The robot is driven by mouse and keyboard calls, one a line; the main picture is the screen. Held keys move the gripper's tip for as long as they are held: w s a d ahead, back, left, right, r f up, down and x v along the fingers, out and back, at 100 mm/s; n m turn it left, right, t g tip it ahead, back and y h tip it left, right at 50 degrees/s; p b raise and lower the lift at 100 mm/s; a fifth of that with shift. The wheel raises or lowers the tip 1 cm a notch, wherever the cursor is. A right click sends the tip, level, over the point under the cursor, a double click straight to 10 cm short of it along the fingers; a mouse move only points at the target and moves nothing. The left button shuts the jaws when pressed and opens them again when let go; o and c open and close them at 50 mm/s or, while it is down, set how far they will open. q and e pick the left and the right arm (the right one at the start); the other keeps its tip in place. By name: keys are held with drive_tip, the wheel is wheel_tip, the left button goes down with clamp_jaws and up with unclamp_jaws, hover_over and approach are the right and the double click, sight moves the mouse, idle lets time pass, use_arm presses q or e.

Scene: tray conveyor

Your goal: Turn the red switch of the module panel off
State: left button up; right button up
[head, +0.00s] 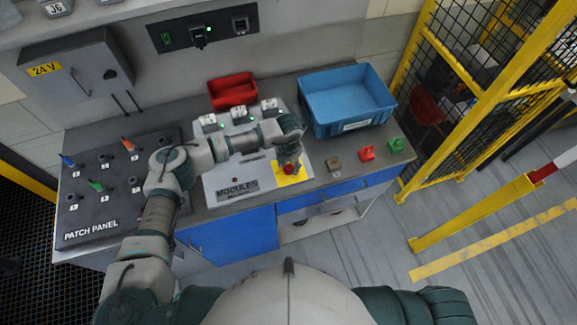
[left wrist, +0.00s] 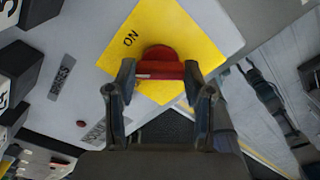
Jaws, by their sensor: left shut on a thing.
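The red switch (left wrist: 161,62) sits on a yellow plate (left wrist: 186,35) of the module panel, with "ON" printed beside it in the left wrist view. In the head view, the red switch (head: 289,169) is partly covered by my left gripper (head: 288,163). The module panel (head: 226,180) is the light board in the middle of the bench. In the left wrist view my left gripper (left wrist: 160,82) has its two fingers on either side of the red handle, shut on it. My right gripper is not in view.
A blue bin (head: 345,98) and a red bin (head: 233,90) stand behind the panel. The dark patch panel (head: 120,190) with coloured plugs is at the left. Small yellow, red and green pieces (head: 367,153) lie on the right. A yellow fence (head: 480,92) stands at the right.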

use_arm(q)
drive_tip(key=n+b, duration=0.1)
drive_tip(key=n, duration=0.4)
drive_tip(key=shift+w+n, duration=0.15)
drive_tip(key=shift+n, duration=0.15)
drive_tip(key=shift+r+n+b, duration=0.1)
drive_tip(key=shift+n+b, duration=0.45)
drive_tip(key=shift+n, duration=1.65)
drive_tip(key=o, duration=0.9)
drive_tip(key=shift+o, duration=1.3)
drive_tip(key=shift+w, duration=0.1)
